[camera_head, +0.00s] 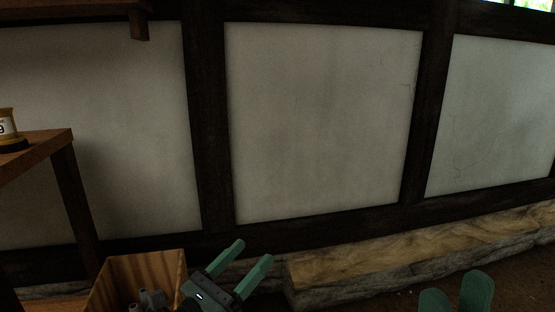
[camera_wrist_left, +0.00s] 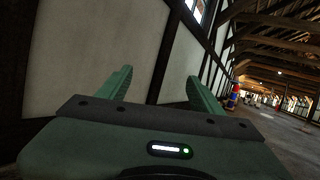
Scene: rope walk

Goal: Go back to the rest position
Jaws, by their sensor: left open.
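My left gripper (camera_head: 254,254) is at the bottom of the head view, just right of a wooden box. Its two green fingers are apart with nothing between them. The left wrist view shows the same open, empty fingers (camera_wrist_left: 160,76) against a pale wall panel. My right gripper (camera_head: 455,285) shows only as two green fingertips at the bottom right of the head view. They stand apart with a gap and nothing visible between them. The rest of the right gripper is out of frame.
The open wooden box (camera_head: 168,266) holds grey parts (camera_head: 152,299). A wooden table (camera_head: 40,146) at left bears a yellow-brown numbered object (camera_head: 8,125). A low stone-and-wood ledge (camera_head: 400,248) runs along the timbered wall (camera_head: 320,120). The left wrist view shows a long open hall floor (camera_wrist_left: 285,130).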

